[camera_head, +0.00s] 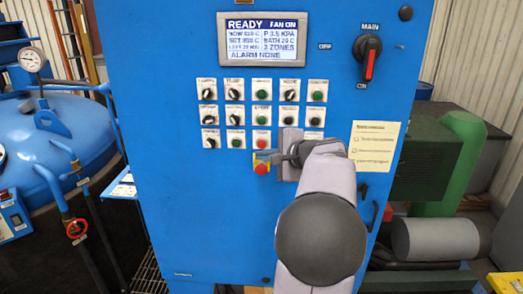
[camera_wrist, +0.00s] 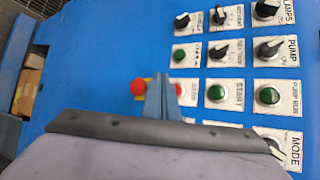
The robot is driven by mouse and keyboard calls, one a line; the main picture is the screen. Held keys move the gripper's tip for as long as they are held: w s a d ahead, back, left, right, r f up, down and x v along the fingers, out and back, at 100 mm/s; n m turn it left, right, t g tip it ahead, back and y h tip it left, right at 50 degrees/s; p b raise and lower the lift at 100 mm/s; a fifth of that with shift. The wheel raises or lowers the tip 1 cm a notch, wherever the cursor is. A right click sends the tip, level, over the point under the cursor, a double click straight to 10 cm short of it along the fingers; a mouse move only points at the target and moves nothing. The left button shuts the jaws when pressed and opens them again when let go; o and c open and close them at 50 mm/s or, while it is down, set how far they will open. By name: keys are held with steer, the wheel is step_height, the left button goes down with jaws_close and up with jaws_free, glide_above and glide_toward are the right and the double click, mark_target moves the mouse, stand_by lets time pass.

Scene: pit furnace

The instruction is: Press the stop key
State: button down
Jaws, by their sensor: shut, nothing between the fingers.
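The stop key is a red push button (camera_head: 261,144) in the lowest key row of the blue panel, below the green start key (camera_head: 262,114). In the wrist view, the red key (camera_wrist: 178,89) shows just right of my fingers, which partly cover its label. My gripper (camera_head: 262,155) is shut and empty, its fingertips in front of the panel between the red key and the red mushroom button. In the wrist view, the gripper (camera_wrist: 158,78) has its fingers together. I cannot tell whether the tips touch the panel.
A red mushroom button on yellow (camera_head: 261,168) sits just below the stop key; it also shows left of my fingers in the wrist view (camera_wrist: 137,87). Several knobs and green keys surround it. The display (camera_head: 266,40) reads READY, FAN ON. A main switch (camera_head: 369,60) is at upper right.

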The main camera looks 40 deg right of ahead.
steer(key=shift+s+a+b, duration=0.3)
steer(key=shift+s+a, duration=0.25)
steer(key=shift+a, duration=0.05)
stand_by(0.5)
steer(key=s+a+f+n+g+y, duration=0.1)
steer(key=s+a+f+n+g, duration=0.4)
steer(key=s+f, duration=0.5)
steer(key=s+a+f+n+g, duration=0.45)
steer(key=s+f, duration=0.25)
steer(key=f, duration=0.8)
steer(key=s+a+f+n+g, duration=0.2)
steer(key=s+a+n, duration=0.15)
steer(key=a, duration=0.45)
steer(key=s+a+f+n+g, duration=0.2)
steer(key=s+a+f+n, duration=0.1)
steer(key=a+n, duration=0.3)
steer(key=w+a+r+n, duration=0.1)
steer(key=w+a+n, duration=0.1)
steer(key=a, duration=0.9)
steer(key=shift+w+r+n, duration=0.3)
steer(key=shift+w+n, duration=0.1)
steer(key=shift+n, duration=0.5)
